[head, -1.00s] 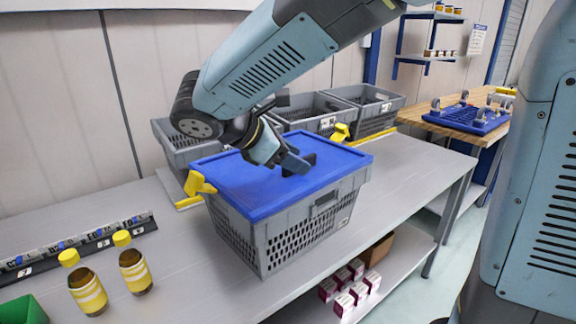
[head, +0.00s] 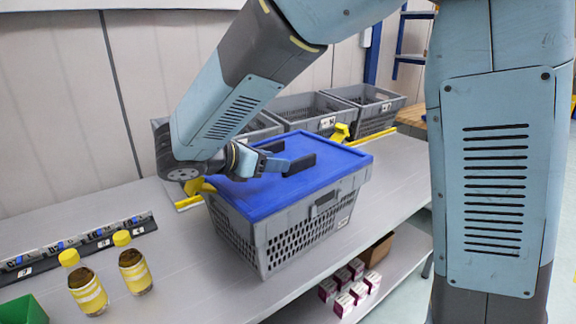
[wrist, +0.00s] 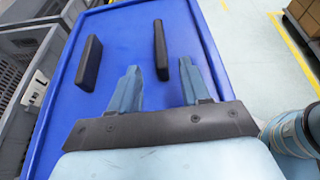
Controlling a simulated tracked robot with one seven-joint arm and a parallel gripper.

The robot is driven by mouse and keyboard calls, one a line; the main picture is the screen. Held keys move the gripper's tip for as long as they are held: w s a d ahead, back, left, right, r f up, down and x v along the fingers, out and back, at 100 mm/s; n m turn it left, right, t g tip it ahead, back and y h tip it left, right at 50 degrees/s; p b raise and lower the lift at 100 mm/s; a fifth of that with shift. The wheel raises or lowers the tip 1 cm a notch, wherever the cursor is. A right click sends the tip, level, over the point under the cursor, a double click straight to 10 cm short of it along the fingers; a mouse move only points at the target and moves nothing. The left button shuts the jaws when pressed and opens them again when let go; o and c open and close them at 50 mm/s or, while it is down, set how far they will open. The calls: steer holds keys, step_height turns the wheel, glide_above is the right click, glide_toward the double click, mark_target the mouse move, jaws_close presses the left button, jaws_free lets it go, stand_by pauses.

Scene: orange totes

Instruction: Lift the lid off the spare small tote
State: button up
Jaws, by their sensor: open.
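The small grey tote (head: 290,240) stands on the grey bench with its blue lid (head: 255,203) on top. Two upright black grips stand on the lid, a nearer one (head: 299,165) and a farther one (head: 270,146). In the wrist view they are the left grip (wrist: 90,63) and right grip (wrist: 160,45) on the blue lid (wrist: 125,25). My gripper (head: 277,163) is open and low over the lid, pointing right. In the wrist view, the right grip's near end shows between the fingertips of my gripper (wrist: 159,68). I cannot tell whether they touch.
Yellow pieces stand at the tote's left (head: 196,186) and far right (head: 340,132). Open grey totes (head: 300,108) line the wall behind. Two yellow-capped bottles (head: 135,270) and a green bin (head: 22,310) are at the left. Small boxes (head: 345,290) lie on the lower shelf.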

steer(key=shift+f+x, duration=0.2)
steer(key=shift+x, duration=2.7)
steer(key=shift+a, duration=0.1)
steer(key=shift+c, duration=0.5)
jaws_close()
